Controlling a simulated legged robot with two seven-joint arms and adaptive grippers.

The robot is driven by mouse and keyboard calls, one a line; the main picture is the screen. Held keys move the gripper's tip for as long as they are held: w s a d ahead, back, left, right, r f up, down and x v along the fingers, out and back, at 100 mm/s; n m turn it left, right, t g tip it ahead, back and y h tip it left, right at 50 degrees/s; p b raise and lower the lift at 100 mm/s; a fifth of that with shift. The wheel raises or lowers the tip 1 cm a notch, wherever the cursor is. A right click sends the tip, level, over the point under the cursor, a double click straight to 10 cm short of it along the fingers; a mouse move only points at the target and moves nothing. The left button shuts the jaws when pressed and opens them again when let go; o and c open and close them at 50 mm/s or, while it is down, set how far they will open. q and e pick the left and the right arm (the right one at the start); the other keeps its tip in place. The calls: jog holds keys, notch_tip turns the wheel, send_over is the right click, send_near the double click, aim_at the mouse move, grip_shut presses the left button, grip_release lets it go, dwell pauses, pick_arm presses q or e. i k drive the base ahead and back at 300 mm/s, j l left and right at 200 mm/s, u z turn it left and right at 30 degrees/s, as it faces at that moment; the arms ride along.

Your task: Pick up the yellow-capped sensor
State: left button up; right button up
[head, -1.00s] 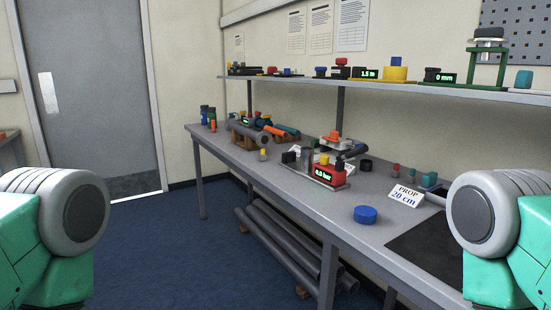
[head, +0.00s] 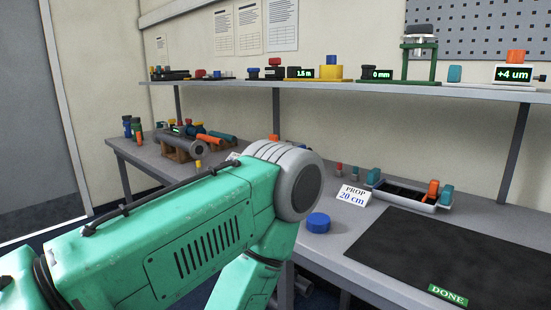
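My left arm comes in from the left, bends at a grey joint and drops out of the bottom of the picture. Neither gripper shows, so I cannot see what they hold.
The table carries pipes on wooden blocks (head: 184,146), a blue cap (head: 318,222), a "PROP 20 cm" sign (head: 353,195) and a tray (head: 425,207) with orange and teal pieces. The black mat (head: 450,250) is bare except for a "DONE" label (head: 448,296). A shelf (head: 350,88) runs above.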

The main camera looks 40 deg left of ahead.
aim_at(199, 169)
jog(key=j+z, duration=0.15)
jog(key=j, duration=0.25)
jog(key=j+z, duration=0.2)
jog(key=j, duration=0.25)
jog(key=j+z, duration=0.15)
jog(key=j, duration=0.25)
jog(key=k+j+z, duration=0.15)
jog(key=j, duration=0.25)
jog(key=k+j+z, duration=0.15)
jog(key=j, duration=0.2)
jog(key=j+z, duration=0.2)
jog(key=j, duration=0.2)
jog(key=k+j+z, duration=0.15)
jog(key=j, duration=0.2)
